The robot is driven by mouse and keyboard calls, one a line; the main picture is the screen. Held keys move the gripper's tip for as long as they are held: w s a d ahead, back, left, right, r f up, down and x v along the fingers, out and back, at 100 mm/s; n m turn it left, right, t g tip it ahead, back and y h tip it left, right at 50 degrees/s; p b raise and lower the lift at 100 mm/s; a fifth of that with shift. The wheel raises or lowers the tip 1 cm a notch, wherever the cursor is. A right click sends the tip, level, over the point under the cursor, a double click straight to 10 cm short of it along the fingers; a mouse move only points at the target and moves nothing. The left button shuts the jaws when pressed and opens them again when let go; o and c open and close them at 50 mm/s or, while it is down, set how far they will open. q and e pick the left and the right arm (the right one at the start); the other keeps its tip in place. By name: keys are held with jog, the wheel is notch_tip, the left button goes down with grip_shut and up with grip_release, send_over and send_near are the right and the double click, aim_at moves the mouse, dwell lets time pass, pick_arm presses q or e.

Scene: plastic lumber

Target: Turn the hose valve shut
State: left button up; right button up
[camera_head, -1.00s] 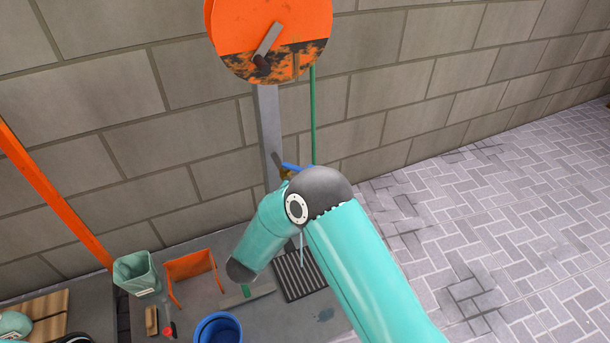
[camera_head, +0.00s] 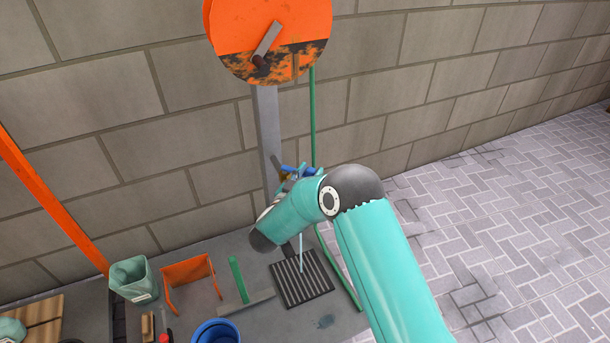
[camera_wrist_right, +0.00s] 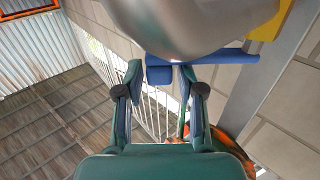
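The hose valve has a blue handle (camera_head: 299,170) and a small brass-coloured body (camera_head: 284,177) at the grey post below the orange reel. A thin pale stream (camera_head: 301,252) falls below it toward the drain grate (camera_head: 303,279). In the right wrist view the blue handle (camera_wrist_right: 210,65) lies crosswise just beyond my fingertips. My right gripper (camera_wrist_right: 160,73) is open, with a short blue end piece showing between its fingers and gaps on both sides. Contact is unclear. In the head view my right arm partly hides the gripper and valve. My left gripper is not in view.
The orange reel (camera_head: 270,30) is on the grey post (camera_head: 268,125) against the block wall. A green hose (camera_head: 314,118) hangs beside it. A pale green bin (camera_head: 132,279), an orange stand (camera_head: 190,280) and a blue bucket (camera_head: 216,332) stand lower left. Paving at right is clear.

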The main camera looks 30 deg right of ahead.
grip_shut()
jog(key=shift+w+d, duration=0.3)
jog(key=shift+d, duration=0.15)
jog(key=shift+o, duration=2.1)
grip_release()
jog(key=shift+a, duration=0.1)
jog(key=v, duration=1.2)
